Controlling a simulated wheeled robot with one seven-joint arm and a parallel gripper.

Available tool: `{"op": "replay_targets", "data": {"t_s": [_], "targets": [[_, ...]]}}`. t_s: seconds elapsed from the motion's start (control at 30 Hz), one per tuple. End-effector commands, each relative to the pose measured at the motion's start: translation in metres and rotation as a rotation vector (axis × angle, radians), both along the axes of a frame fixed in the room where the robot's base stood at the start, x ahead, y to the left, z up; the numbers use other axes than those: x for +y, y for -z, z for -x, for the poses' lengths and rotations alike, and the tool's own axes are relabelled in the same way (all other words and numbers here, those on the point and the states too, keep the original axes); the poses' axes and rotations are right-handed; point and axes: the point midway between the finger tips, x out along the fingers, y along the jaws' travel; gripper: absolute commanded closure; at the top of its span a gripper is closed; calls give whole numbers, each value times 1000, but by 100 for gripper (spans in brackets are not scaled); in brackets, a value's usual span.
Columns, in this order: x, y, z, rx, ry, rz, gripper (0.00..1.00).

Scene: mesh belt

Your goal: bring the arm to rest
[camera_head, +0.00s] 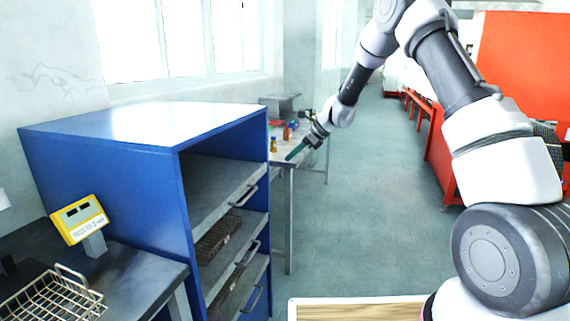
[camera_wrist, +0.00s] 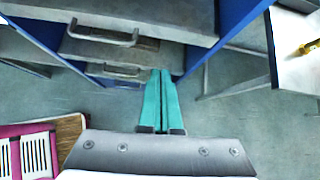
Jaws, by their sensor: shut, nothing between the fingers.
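My arm reaches from the right of the head view, up over the aisle and back down to the left. My gripper (camera_head: 293,155) is at its end, in front of the small table behind the blue cabinet. In the wrist view my gripper (camera_wrist: 161,76) shows two teal fingers lying together, with nothing between them. Below the fingers are open floor and the cabinet's drawer fronts. I cannot tell the exact gap between the fingertips and the cabinet.
The blue cabinet (camera_head: 100,200) has grey drawers with handles. A yellow display (camera_head: 80,220) and wire basket (camera_head: 50,299) stand on the left bench. A grey table (camera_head: 289,165) holds small bottles. Red machinery (camera_head: 522,60) lines the right. The middle aisle floor (camera_head: 370,190) is clear.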

Motion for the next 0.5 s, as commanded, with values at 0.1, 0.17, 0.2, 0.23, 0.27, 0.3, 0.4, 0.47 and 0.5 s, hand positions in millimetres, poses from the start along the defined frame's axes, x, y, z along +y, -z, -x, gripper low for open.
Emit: {"op": "replay_targets", "data": {"t_s": [0.1, 0.17, 0.2, 0.23, 0.27, 0.3, 0.4, 0.47, 0.5], "targets": [[-21, -58, 22, -118, -95, 61, 100], [-34, -86, 38, -184, -154, 102, 100], [-43, -104, 49, -227, -193, 130, 100], [-49, -116, 58, -258, -222, 152, 100], [-56, -129, 68, -289, -251, 174, 100], [-64, -143, 81, -329, -290, 204, 100], [-87, -177, 115, -427, -383, 286, 100], [-100, -194, 138, -485, -440, 338, 100], [-109, -205, 153, -520, -477, 373, 100]]}}
